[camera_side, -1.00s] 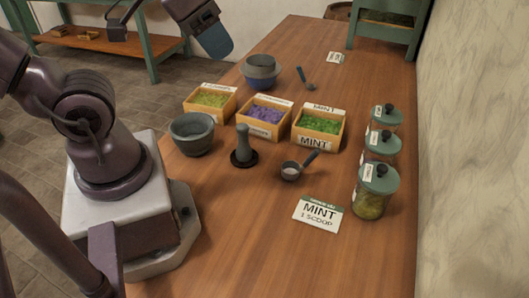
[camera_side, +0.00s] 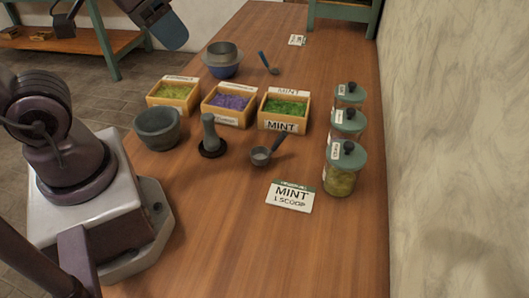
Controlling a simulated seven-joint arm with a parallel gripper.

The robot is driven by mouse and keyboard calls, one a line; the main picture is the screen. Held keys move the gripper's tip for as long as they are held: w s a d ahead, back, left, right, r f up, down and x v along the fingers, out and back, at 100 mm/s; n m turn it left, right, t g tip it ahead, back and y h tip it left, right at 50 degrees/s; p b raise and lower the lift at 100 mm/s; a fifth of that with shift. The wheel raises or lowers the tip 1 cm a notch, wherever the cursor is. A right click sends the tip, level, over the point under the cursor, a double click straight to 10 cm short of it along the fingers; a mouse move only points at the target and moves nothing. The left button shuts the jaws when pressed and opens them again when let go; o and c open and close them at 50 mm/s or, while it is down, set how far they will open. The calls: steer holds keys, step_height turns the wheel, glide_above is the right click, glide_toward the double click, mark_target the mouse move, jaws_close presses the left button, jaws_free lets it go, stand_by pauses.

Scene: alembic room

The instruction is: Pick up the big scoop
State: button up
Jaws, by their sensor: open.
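Two scoops lie on the table. The nearer grey scoop (camera_side: 261,156) has a dark handle pointing up and right, and lies in front of the mint box. It looks larger, but it is also closer to the camera. The farther scoop (camera_side: 273,70) has a blue handle and lies right of a bowl. My gripper (camera_side: 117,34) is at the top left, partly cut off by the frame edge. Its jaws are apart and hold nothing visible. It is well left of both scoops and touches neither.
Boxes of yellow-green, purple and green mint (camera_side: 286,107) herbs stand in a row. A mortar (camera_side: 158,129), a pestle (camera_side: 210,138) and a bowl (camera_side: 223,63) stand nearby. Lidded jars (camera_side: 342,172) line the right side. A mint card (camera_side: 291,197) lies in front. The front table (camera_side: 260,255) is clear.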

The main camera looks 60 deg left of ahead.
steer(key=m+t+y, duration=0.7)
steer(key=m+y, duration=0.6)
steer(key=m, duration=1.8)
glide_toward(276, 147)
steer(key=shift+w+a+m, duration=0.1)
steer(key=shift+w+m, duration=0.05)
steer(key=shift+m, duration=0.25)
steer(key=x, duration=1.2)
steer(key=shift+w+a, duration=0.1)
steer(key=shift+a, duration=0.05)
jaws_close()
